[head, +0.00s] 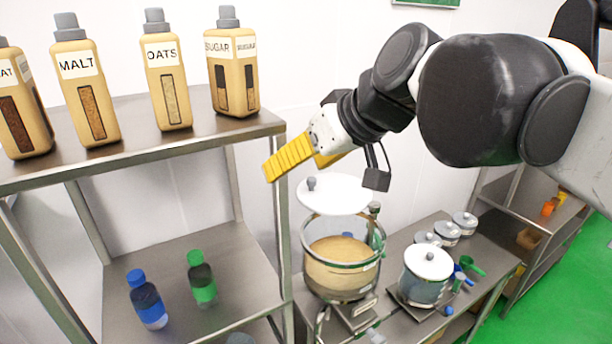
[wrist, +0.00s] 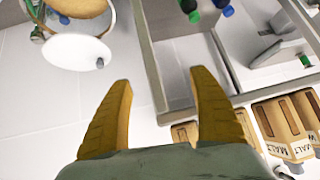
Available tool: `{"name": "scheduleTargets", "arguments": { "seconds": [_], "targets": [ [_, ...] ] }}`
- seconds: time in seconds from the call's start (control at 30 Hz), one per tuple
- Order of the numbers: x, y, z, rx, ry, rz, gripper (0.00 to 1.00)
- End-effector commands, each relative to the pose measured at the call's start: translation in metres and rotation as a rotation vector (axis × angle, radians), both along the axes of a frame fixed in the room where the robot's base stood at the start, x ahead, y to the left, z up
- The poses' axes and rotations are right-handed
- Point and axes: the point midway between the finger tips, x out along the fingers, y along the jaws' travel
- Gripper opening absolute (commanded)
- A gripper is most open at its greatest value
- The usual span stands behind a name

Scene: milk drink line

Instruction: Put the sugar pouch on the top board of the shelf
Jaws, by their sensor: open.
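The sugar pouch (head: 232,72), a tan pouch with a grey cap and a SUGAR label, stands upright on the shelf's top board (head: 195,142), near its right end. It is the rightmost of the row there. My gripper (head: 300,166) has yellow fingers and is to the right of the pouch, just off the board's right end, apart from it. In the wrist view its fingers (wrist: 162,112) are spread with nothing between them. Tan pouches show beyond the right finger there, partly hidden, and I cannot read which one is sugar.
Oats (head: 168,85), malt (head: 87,95) and a cut-off pouch (head: 20,110) stand left of the sugar. Blue (head: 148,300) and green (head: 202,280) bottles stand on the lower board.

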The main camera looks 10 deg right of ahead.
Motion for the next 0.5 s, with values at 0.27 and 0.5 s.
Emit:
{"name": "scheduleTargets", "arguments": {
  "seconds": [0.27,0.5],
  "targets": [
    [-0.097,-0.062,-0.193,-0.116,0.152,-0.313,0.71],
    [-0.116,-0.076,-0.225,-0.136,0.167,-0.389,0.71]
  ]
}}
